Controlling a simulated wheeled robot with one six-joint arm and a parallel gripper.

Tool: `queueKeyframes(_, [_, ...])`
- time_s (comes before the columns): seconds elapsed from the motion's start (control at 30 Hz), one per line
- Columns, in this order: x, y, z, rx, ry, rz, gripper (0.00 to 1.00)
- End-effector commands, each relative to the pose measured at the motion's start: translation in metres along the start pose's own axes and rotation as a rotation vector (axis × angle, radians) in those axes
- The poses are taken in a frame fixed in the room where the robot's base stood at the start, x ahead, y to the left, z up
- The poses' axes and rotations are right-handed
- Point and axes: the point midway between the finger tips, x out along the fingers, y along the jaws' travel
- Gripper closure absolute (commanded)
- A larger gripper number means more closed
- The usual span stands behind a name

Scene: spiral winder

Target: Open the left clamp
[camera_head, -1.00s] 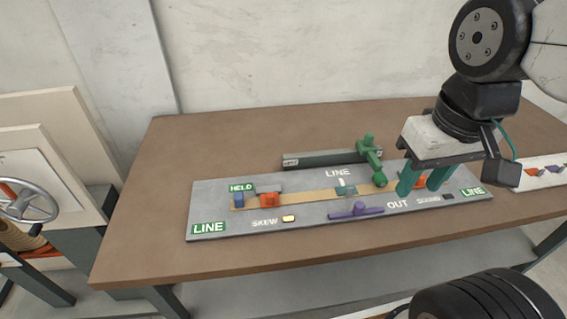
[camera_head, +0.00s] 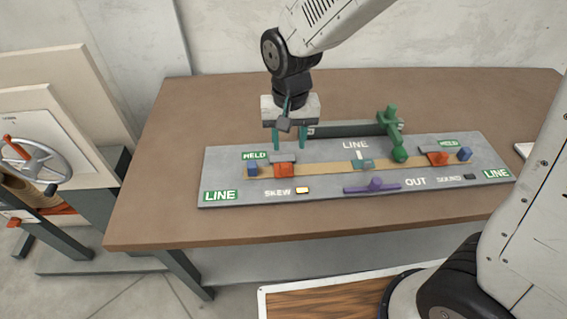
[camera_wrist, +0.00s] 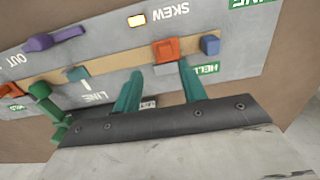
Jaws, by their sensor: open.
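The left clamp (camera_head: 284,170) is an orange block with a grey part behind it, on the left of the grey board (camera_head: 230,185). A green HELD label (camera_head: 256,156) is beside it. In the wrist view the orange clamp (camera_wrist: 165,50) is just beyond my fingertips, its grey part (camera_wrist: 164,69) on the near side. My gripper (camera_head: 288,146) hangs above and behind the clamp, fingers pointing down, open and empty. In the wrist view the green fingers of my gripper (camera_wrist: 162,72) are spread apart; I cannot tell whether they touch the clamp.
Blue blocks (camera_head: 252,171) sit at the strip's ends. A right orange clamp (camera_head: 438,158), also labelled HELD, a green lever (camera_head: 394,130) and a purple handle (camera_head: 373,185) stand on or by the board. The brown table (camera_head: 190,120) is clear on the left.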

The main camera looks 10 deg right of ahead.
Motion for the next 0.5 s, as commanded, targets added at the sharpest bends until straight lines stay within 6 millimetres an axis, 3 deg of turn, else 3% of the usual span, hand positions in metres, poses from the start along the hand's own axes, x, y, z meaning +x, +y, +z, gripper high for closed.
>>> queueKeyframes(0.13, [0.015, -0.011, -0.002, 0.0, -0.005, 0.003, 0.58])
queueKeyframes(0.5, [0.07, -0.011, -0.001, 0.001, -0.008, 0.004, 0.58])
